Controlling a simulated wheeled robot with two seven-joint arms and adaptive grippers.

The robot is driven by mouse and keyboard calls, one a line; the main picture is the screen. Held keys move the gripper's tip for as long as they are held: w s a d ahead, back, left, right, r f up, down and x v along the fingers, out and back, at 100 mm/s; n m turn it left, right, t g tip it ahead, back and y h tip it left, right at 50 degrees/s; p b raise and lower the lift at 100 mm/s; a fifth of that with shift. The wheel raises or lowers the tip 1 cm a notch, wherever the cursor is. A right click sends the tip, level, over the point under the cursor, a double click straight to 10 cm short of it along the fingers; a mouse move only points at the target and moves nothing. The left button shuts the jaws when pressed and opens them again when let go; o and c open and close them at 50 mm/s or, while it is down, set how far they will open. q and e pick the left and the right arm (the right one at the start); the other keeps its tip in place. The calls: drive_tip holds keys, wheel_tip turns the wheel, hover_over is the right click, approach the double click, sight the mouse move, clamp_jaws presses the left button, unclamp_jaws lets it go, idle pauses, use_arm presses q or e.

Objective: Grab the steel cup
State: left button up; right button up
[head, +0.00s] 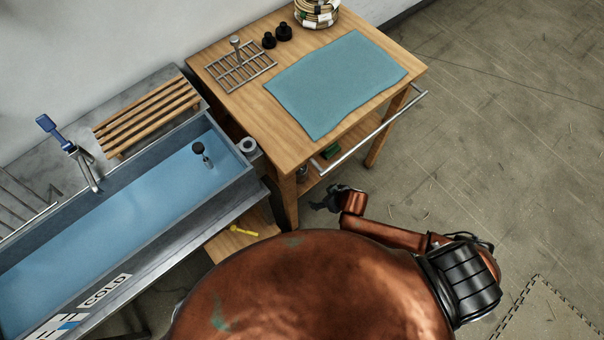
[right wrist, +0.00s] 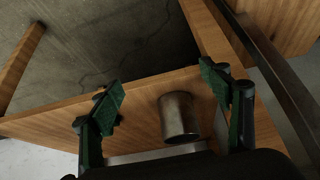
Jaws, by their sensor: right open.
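The steel cup (right wrist: 178,117) is a plain grey metal cylinder on a wooden shelf (right wrist: 60,120) in the right wrist view. It lies between the lines of my right gripper's two green-padded fingers (right wrist: 161,82), nearer the right finger. The fingers are wide apart and nothing is held; a gap shows on both sides of the cup. In the head view my right gripper (head: 325,200) is a small dark shape beside the table's front leg, low near the lower shelf. I cannot make out the cup surely in the head view. My left gripper is not in view.
A wooden table (head: 235,95) carries a blue cloth (head: 335,82), a wire rack (head: 240,68), black knobs (head: 276,36) and a coil (head: 317,12). A steel rail (head: 370,133) runs along its front. A water-filled sink (head: 215,180) stands left.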

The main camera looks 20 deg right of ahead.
drive_tip(key=r, duration=0.2)
drive_tip(key=b, duration=0.3)
approach(299, 173)
drive_tip(key=shift+w+a+f, duration=0.45)
drive_tip(key=shift+w+f, duration=0.05)
drive_tip(key=shift+f, duration=0.3)
drive_tip(key=b+x, duration=0.1)
drive_tip(key=x, duration=0.1)
drive_tip(key=shift+w+a+f, duration=0.1)
drive_tip(key=shift+w+f, duration=0.05)
drive_tip(key=shift+f, duration=0.05)
drive_tip(key=shift+b+x, duration=0.65)
drive_tip(key=shift+x, duration=0.35)
drive_tip(key=shift+w+a+f, duration=0.1)
drive_tip(key=shift+w+f, duration=0.15)
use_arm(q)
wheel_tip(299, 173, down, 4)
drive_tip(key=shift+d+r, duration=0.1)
use_arm(e)
drive_tip(key=c, duration=1.3)
